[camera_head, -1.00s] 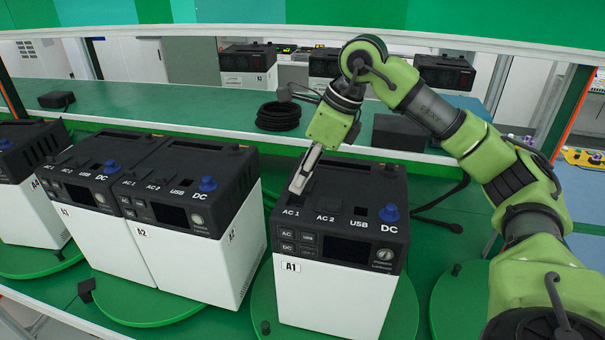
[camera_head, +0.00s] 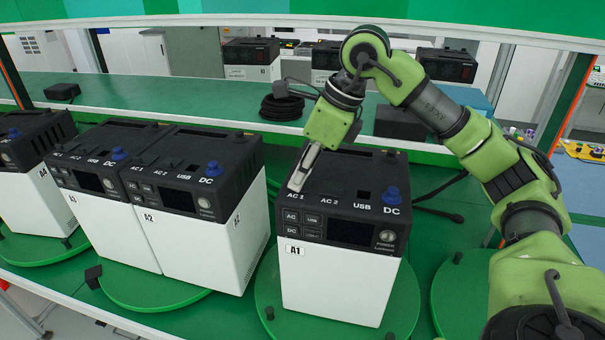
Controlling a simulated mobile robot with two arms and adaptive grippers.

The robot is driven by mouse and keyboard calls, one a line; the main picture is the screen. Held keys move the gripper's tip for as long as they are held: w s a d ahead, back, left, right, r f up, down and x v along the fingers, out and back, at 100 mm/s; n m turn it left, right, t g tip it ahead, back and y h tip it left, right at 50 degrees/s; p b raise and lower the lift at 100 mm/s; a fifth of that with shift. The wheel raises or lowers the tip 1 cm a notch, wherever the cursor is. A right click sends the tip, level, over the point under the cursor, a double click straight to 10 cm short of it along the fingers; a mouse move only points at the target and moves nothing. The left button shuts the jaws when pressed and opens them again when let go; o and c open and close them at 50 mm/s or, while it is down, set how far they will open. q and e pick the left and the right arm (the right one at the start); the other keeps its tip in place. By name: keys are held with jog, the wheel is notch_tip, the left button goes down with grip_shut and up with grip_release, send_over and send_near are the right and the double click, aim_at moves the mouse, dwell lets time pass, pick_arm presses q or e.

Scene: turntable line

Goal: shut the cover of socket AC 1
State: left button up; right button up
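The power station A1 (camera_head: 335,282) stands on a green turntable in front of me, with a white body and a black top. Its AC 1 label (camera_head: 295,192) is at the left of the top's front edge, with AC 2, USB and a blue DC knob (camera_head: 391,196) to the right. My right gripper (camera_head: 298,180) points down at the AC 1 spot, its fingers close together and seemingly touching the top. The fingers hide the AC 1 socket and its cover, so I cannot tell how the cover stands. My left gripper is out of view.
Power stations A2 (camera_head: 200,248) and A3 (camera_head: 112,228) stand close on the left, and A4 (camera_head: 38,202) farther left. A black cable coil (camera_head: 282,107) and a dark box (camera_head: 400,123) lie on the shelf behind. A cable lies right of A1.

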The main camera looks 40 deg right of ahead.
jog(key=shift+o, duration=1)
jog(key=shift+a, duration=0.3)
jog(key=shift+r, duration=0.15)
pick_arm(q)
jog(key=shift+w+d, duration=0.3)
pick_arm(e)
jog(key=v, duration=1.1)
jog(key=shift+s+r, duration=0.15)
jog(key=shift+r, duration=0.2)
